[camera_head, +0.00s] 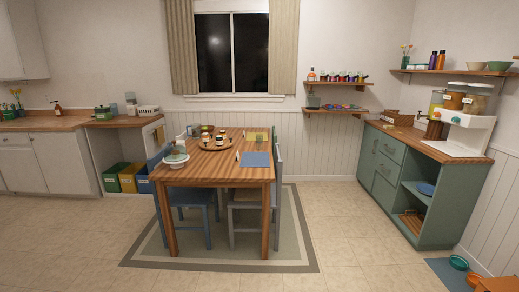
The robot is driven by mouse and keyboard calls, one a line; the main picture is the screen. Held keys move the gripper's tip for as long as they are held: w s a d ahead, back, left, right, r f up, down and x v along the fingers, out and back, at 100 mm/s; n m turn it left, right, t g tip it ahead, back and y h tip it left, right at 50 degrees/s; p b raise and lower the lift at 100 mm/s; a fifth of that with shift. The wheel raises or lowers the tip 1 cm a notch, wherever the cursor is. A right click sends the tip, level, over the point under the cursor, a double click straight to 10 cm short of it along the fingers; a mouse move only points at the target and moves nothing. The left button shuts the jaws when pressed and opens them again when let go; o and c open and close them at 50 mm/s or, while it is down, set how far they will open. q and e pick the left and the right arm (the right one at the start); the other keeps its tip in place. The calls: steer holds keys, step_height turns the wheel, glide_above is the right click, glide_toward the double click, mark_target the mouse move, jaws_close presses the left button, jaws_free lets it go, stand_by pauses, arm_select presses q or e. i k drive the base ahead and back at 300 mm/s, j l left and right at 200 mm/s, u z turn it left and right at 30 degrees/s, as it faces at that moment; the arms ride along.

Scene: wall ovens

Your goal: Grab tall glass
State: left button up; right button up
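I cannot make out a tall glass for certain. A pale, glass-like upright item (131,101) stands on the left wooden counter, beside a white basket; it is too small to tell what it is. Small containers stand on a round tray (228,146) on the wooden dining table (210,172), and some pale items at its back left are too small to name. Neither of my grippers is in view.
Chairs, among them a blue one (193,197), stand at the table, on a bordered rug (290,252). A green cabinet (436,206) at the right bears a white jar dispenser (462,134). Coloured bins (128,178) stand under the left counter. The front floor is mostly clear.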

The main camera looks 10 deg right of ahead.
mark_target(259, 143)
steer(key=i+l+z, duration=0.35)
steer(key=i, duration=0.25)
steer(key=i+z, duration=0.4)
steer(key=i, duration=0.2)
steer(key=i+j+z, duration=0.15)
steer(key=i+z, duration=0.2)
steer(key=i, duration=0.3)
steer(key=i+l, duration=0.15)
steer(key=i, duration=0.55)
steer(key=i+l, duration=0.15)
steer(key=i, duration=0.6)
steer(key=i+l, duration=0.15)
steer(key=i, duration=0.55)
